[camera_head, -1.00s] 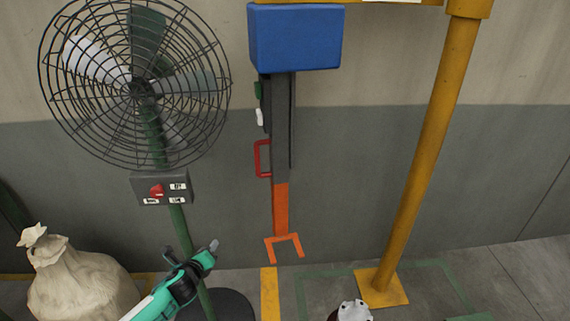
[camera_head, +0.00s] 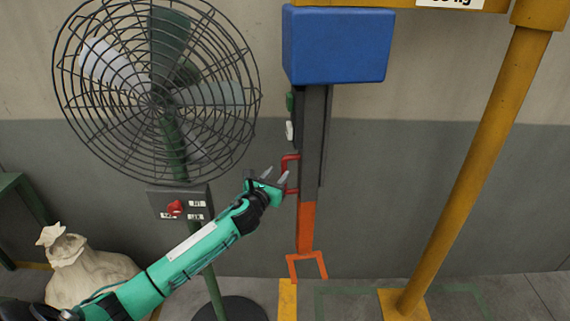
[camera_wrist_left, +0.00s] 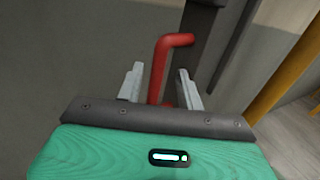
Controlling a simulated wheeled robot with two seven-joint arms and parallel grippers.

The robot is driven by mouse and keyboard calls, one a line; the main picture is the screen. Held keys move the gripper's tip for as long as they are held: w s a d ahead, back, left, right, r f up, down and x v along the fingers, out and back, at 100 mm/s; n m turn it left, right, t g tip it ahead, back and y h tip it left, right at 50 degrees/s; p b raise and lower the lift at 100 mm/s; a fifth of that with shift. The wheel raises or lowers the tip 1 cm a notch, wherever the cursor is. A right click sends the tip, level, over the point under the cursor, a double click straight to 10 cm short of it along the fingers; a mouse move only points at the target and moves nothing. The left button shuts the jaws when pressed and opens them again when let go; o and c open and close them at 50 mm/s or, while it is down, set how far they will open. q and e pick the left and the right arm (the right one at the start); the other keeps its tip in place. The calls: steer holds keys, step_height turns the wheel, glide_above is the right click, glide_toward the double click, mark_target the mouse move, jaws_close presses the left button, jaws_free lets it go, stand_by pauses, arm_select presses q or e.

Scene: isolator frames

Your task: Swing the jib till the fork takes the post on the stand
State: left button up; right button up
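The jib's yellow arm (camera_head: 470,4) runs along the top edge from its yellow column (camera_head: 476,165). A blue box (camera_head: 335,45) hangs under it with a dark mast (camera_head: 312,140) that ends in an orange fork (camera_head: 307,265), prongs low near the floor. A red handle (camera_head: 291,158) sticks out on the mast's left side. My left gripper (camera_head: 276,178) is open at the red handle. In the left wrist view the red handle (camera_wrist_left: 160,70) stands between the two spread fingers (camera_wrist_left: 157,88). No post or stand shows. My right gripper is not in view.
A caged fan (camera_head: 158,95) on a green pole stands at the left, behind my left arm, with a control box (camera_head: 182,205). A tied sack (camera_head: 85,272) sits at lower left. A wall is close behind the mast. Floor shows between fork and column.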

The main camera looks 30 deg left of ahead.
mark_target(283, 167)
arm_select(q)
steer(key=shift+w+p, duration=0.3)
steer(key=shift+w, duration=2.55)
jaws_close()
